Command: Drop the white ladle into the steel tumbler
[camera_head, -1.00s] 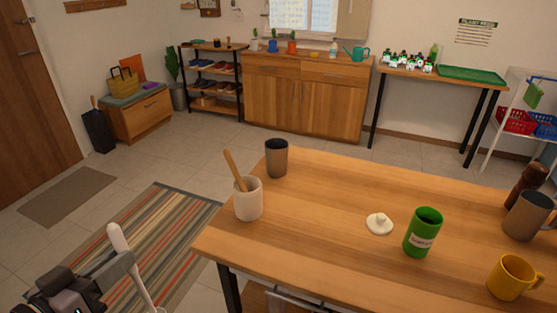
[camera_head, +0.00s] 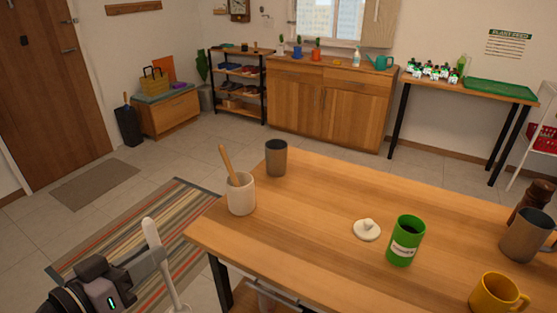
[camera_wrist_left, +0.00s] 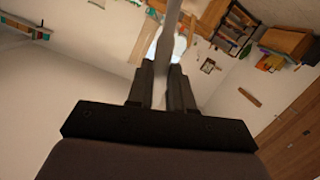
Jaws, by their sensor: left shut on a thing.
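My left gripper (camera_head: 155,257) is shut on the white ladle (camera_head: 152,236) at the lower left, beside the table's left edge and over the floor. The ladle stands nearly upright, slightly tilted, and its lower end reaches the bottom of the head view. In the left wrist view the ladle's pale handle (camera_wrist_left: 170,35) runs up from between the fingers (camera_wrist_left: 166,88). The steel tumbler (camera_head: 276,160), a dark grey-brown cup, stands upright near the table's far left corner, well apart from the gripper. Its inside bottom is hidden. My right gripper is not in view.
A white crock (camera_head: 240,197) with a wooden spoon (camera_head: 228,162) stands between the ladle and the tumbler. A white lid (camera_head: 367,230), green canister (camera_head: 405,241), yellow mug (camera_head: 496,294), grey mug (camera_head: 524,236) and dark mill (camera_head: 535,196) are farther right.

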